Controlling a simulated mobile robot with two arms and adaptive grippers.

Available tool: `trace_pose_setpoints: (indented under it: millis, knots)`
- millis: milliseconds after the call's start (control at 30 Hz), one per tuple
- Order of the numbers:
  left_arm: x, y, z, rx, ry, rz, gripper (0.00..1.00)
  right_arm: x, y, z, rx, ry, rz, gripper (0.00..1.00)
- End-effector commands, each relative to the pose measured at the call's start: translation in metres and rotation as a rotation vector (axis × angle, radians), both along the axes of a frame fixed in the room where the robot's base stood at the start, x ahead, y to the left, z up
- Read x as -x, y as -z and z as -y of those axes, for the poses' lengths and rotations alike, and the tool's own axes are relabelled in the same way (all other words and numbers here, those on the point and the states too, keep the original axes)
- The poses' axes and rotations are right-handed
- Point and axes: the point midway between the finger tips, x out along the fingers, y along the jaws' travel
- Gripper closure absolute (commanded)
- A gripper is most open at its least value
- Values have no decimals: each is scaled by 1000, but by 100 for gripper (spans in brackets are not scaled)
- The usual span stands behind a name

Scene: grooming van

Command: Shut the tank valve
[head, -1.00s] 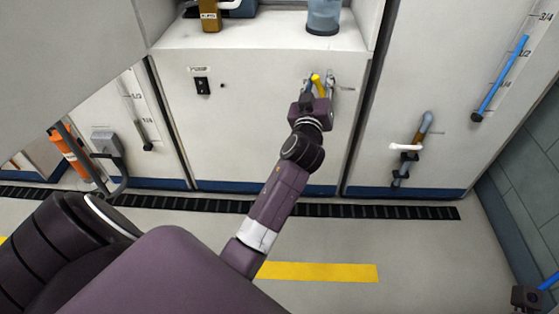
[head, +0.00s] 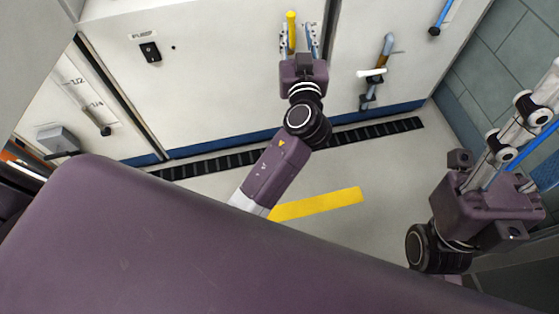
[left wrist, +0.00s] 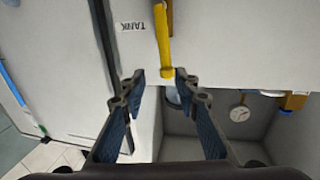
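The tank valve's yellow handle (head: 291,30) stands out at the front of the white cabinet, near the top of the head view. In the left wrist view the yellow handle (left wrist: 163,40) runs down from the top edge, beside a label reading TANK (left wrist: 133,26). My left gripper (head: 299,38) is open, its two fingers apart on either side of the handle's line. In the left wrist view the handle's end shows between and just beyond the fingertips (left wrist: 160,80); I see no clear contact. My right gripper (head: 530,110) is at the right, its tips cut off by the frame.
A white-levered valve (head: 372,73) on a pipe is on the panel to the right. A pump switch (head: 150,52) is on the left. An open compartment with a gauge (left wrist: 239,114) shows in the left wrist view. A black floor grating (head: 215,164) runs along the cabinets.

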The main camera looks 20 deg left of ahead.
Motion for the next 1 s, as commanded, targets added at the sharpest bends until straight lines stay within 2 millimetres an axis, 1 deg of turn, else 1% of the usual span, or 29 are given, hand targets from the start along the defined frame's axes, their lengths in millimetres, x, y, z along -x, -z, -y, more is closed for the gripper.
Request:
trace_pose_setpoints:
  millis: [33, 67, 100, 167, 367, 567, 767, 1000]
  knots:
    - [10, 1, 4, 3, 0, -3, 71, 0, -1, 0, 0, 0, 0, 60]
    - [16, 1, 6, 2, 0, -3, 71, 0, -1, 0, 0, 0, 0, 60]
    - [16, 3, 7, -5, 6, -21, 71, 0, -8, 0, 0, 0, 0, 60]
    - [12, 13, 11, -18, 26, -60, 71, 0, -16, 0, 0, 0, 0, 60]
    - [10, 53, 22, -49, 85, -180, 71, 0, -35, 0, 0, 0, 0, 60]
    - [14, 92, 29, -74, 140, -294, 71, 0, -54, 0, 0, 0, 0, 60]
    - [25, 130, 36, -91, 193, -405, 71, 0, -73, 0, 0, 0, 0, 60]
    - [45, 174, 40, -104, 253, -531, 71, 0, -95, 0, 0, 0, 0, 60]
